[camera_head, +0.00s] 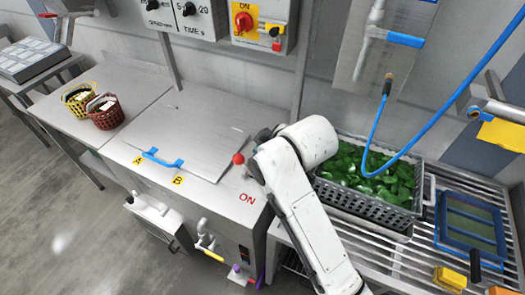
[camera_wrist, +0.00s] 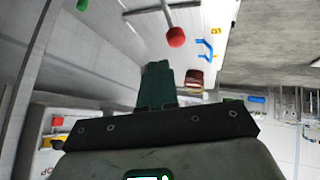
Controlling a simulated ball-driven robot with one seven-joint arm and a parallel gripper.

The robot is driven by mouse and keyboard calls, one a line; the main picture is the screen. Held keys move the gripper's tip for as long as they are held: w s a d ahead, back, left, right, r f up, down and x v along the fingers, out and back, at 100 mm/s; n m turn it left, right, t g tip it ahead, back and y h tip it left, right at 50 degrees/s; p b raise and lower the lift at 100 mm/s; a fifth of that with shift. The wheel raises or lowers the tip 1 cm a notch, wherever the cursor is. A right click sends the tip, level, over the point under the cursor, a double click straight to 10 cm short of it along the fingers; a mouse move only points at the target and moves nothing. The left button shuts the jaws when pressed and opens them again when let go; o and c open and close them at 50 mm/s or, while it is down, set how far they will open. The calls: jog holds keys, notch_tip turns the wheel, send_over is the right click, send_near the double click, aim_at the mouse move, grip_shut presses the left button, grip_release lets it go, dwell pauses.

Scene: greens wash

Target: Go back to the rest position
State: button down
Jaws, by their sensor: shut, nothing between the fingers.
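My gripper (camera_wrist: 158,68) shows in the wrist view as dark green fingers held together, with nothing between them. In the head view my white arm reaches up from the bottom and bends left, and its dark end is beside the red-knobbed lever (camera_head: 238,158). The fingers cannot be made out there. In the wrist view the red knob (camera_wrist: 177,37) is ahead of the fingertips and a little to the right, apart from them. A steel lid (camera_head: 185,130) with a blue handle (camera_head: 162,158) lies closed on the counter, left of my arm.
A grey perforated crate (camera_head: 375,212) of green leaves stands on the slatted rack (camera_head: 440,180) right of my arm. A blue hose (camera_head: 440,115) hangs over it. A red basket (camera_head: 104,112) and a yellow basket (camera_head: 78,100) stand on the left counter. Open floor (camera_head: 60,215) is at lower left.

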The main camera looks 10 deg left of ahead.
jog(key=shift+f, duration=0.1)
dwell(0.3)
jog(key=s+d+f+m+g+h+b, duration=0.2)
jog(key=s+d+f+m, duration=0.3)
jog(key=s+d+f, duration=0.65)
jog(key=s+d+f+m+g+h+b, duration=0.25)
jog(key=s+d+f+m, duration=0.5)
jog(key=s+d, duration=0.6)
jog(key=s+d+f+m+g+b, duration=0.1)
jog(key=s+d+f, duration=0.2)
jog(key=s+d, duration=0.4)
jog(key=s+h, duration=0.1)
jog(key=s, duration=0.3)
jog(key=shift+d+f, duration=0.2)
jog(key=shift+d, duration=0.2)
jog(key=c, duration=1.8)
grip_release()
jog(key=shift+c, duration=0.2)
